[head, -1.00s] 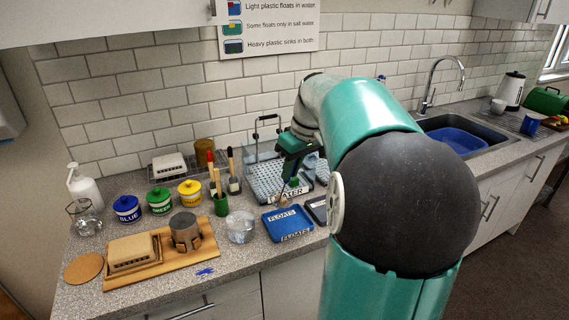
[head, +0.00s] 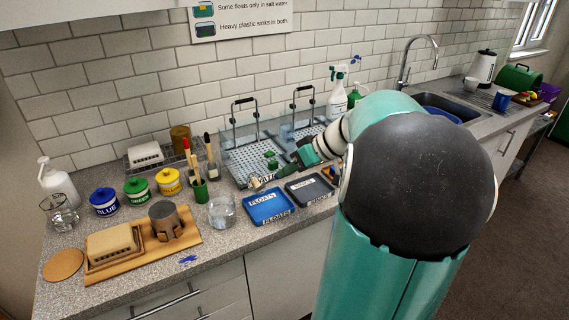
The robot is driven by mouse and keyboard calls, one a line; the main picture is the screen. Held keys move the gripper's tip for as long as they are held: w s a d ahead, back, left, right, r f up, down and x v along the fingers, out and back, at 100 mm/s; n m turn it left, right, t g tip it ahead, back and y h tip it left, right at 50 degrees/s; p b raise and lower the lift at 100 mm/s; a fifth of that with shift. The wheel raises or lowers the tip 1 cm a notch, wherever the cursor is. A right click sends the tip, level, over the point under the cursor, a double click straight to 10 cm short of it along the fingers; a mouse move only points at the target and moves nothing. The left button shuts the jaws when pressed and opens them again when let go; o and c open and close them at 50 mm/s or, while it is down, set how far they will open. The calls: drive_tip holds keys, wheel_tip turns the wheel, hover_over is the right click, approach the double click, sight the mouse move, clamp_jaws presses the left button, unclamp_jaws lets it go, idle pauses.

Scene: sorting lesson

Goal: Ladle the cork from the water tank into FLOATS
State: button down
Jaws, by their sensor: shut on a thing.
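My gripper (head: 292,166) is over the front right of the water tank (head: 240,165), a clear box with a perforated tray and a label at its front. It is shut on what looks like a ladle, whose thin shaft is hard to make out. A small tan piece, apparently the cork (head: 256,183), shows at the tank's front rim, close to the FLOATS tray. Whether it rests in the ladle bowl is too small to tell.
A dark tray (head: 310,188) sits right of FLOATS, and a second tank (head: 300,130) stands behind.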

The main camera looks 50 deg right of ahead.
wheel_tip(320, 180, down, 13)
drive_tip(key=s+d+t+y, duration=0.1)
drive_tip(key=s+t+y, duration=0.1)
drive_tip(key=t+y, duration=0.3)
drive_tip(key=shift+t, duration=2.2)
wheel_tip(320, 180, up, 7)
idle(0.8)
drive_tip(key=shift+s+d, duration=0.1)
drive_tip(key=shift+s, duration=0.05)
